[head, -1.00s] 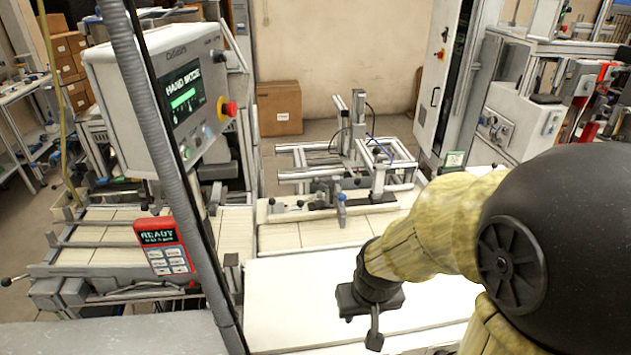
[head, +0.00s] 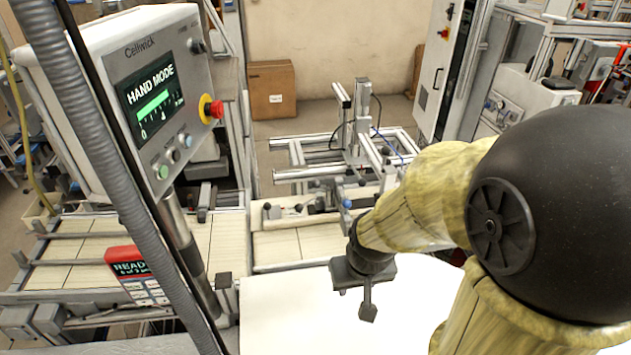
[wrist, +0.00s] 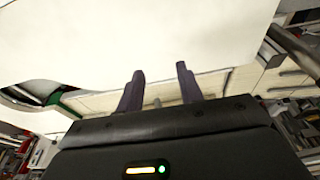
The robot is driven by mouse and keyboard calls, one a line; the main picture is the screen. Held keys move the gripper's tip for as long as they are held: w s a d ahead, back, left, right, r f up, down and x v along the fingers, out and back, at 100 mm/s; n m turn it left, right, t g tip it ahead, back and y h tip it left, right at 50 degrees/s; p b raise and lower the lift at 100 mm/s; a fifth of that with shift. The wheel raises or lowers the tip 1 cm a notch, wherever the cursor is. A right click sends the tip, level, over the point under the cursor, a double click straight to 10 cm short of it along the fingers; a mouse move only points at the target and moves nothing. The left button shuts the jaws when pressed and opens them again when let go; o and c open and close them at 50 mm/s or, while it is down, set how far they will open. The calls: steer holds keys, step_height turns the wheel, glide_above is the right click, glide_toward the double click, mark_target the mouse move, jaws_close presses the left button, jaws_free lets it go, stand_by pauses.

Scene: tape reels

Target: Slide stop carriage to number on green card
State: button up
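My gripper (head: 368,305) hangs over the white work surface (head: 290,300) in front of the machine. In the wrist view its two dark fingers (wrist: 160,75) stand apart with nothing between them. A pale rail (head: 270,212) with small dark knobs and a blue-tipped knob (head: 347,203) lies beyond the white surface, apart from my gripper. I cannot tell which part is the stop carriage. No green card is clearly readable; a green patch (wrist: 58,95) shows at the left of the wrist view. My arm hides part of the right side.
A control panel (head: 160,95) reading HAND MODE, with a red stop button (head: 213,109), stands at the left on a post. A metal frame (head: 355,145) rises behind the rail. The white surface around my gripper is clear.

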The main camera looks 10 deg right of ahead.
steer(key=shift+o, duration=0.4)
steer(key=shift+s, duration=0.1)
steer(key=shift+o, duration=0.4)
steer(key=w+a+f+t+h+p, duration=0.1)
steer(key=w+a+f+t+p, duration=0.1)
steer(key=w+t, duration=0.5)
steer(key=w+a+f+t+h+p, duration=0.2)
steer(key=w+f+t+p, duration=0.2)
steer(key=w+t, duration=0.4)
steer(key=w, duration=0.7)
steer(key=shift+w, duration=0.25)
steer(key=shift+w, duration=0.1)
